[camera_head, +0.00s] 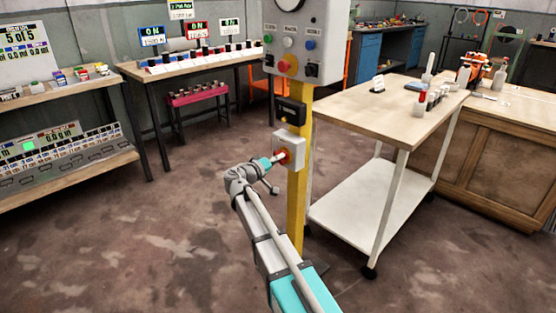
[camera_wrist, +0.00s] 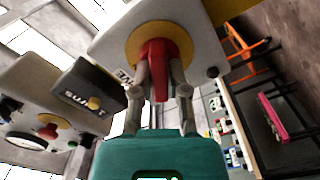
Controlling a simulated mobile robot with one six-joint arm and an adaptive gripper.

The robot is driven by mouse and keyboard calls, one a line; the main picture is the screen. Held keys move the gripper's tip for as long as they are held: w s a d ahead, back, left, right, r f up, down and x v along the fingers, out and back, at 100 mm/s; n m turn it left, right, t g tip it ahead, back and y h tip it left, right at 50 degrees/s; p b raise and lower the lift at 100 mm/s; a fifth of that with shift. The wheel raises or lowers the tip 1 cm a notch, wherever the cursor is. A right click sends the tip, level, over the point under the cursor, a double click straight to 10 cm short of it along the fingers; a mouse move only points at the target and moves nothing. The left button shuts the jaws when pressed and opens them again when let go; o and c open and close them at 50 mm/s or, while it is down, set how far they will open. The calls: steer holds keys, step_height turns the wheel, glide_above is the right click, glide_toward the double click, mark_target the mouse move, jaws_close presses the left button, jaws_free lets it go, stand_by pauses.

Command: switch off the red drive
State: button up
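A red rotary handle (camera_wrist: 157,68) sits on a round yellow plate (camera_wrist: 133,45) on a white box (camera_head: 289,148), fixed to a yellow post (camera_head: 297,205). My gripper (camera_head: 283,157) reaches it from the left. In the wrist view, my gripper (camera_wrist: 160,80) has one finger on each side of the handle, and the fingertips appear closed against it. In the head view the gripper partly hides the handle. On the back bench, the red-framed display (camera_head: 197,30) reads ON.
Above the white box are a black box (camera_head: 290,111) and a grey control panel (camera_head: 303,50) with coloured buttons and a gauge. A white-framed cart (camera_head: 375,115) stands close on the right. The floor (camera_head: 120,240) at left is clear.

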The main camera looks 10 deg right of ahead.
jaws_close()
steer(key=shift+n, duration=3.4)
steer(key=o, duration=0.7)
jaws_free()
steer(key=shift+a, duration=0.1)
